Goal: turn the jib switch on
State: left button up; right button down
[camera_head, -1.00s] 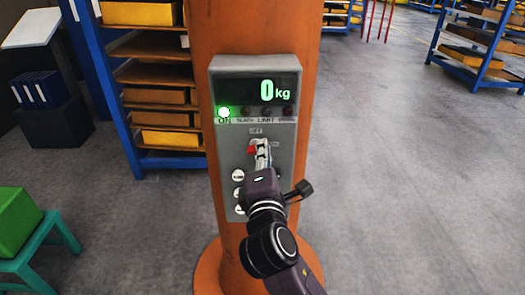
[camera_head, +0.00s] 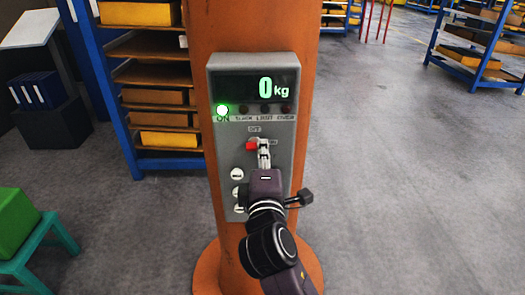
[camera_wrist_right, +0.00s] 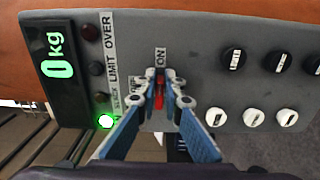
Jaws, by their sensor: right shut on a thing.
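The jib switch is a red handle (camera_head: 251,146) on the grey panel (camera_head: 225,165) fixed to the orange column. My right gripper (camera_head: 263,146) is at it, with its fingers covering part of the handle. In the right wrist view my right gripper (camera_wrist_right: 159,95) is shut on the red handle (camera_wrist_right: 158,88), one finger on each side. There the handle lies in line with the ON label above it. Another label at its left is partly hidden. A green lamp (camera_head: 222,110) marked ON is lit, and the display (camera_head: 264,89) reads 0 kg. My left gripper is not in view.
Round knobs, white (camera_wrist_right: 254,117) and black (camera_wrist_right: 272,62), sit beside the switch on the panel. A blue shelf rack (camera_head: 117,95) stands left behind the column. A green box (camera_head: 14,222) rests on a teal stool (camera_head: 50,232) at lower left.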

jog(key=shift+f, duration=0.1)
jog(key=c, duration=2.1)
grip_release()
jog(key=shift+s, duration=0.15)
jog(key=s, duration=1.1)
jog(key=shift+s, duration=0.4)
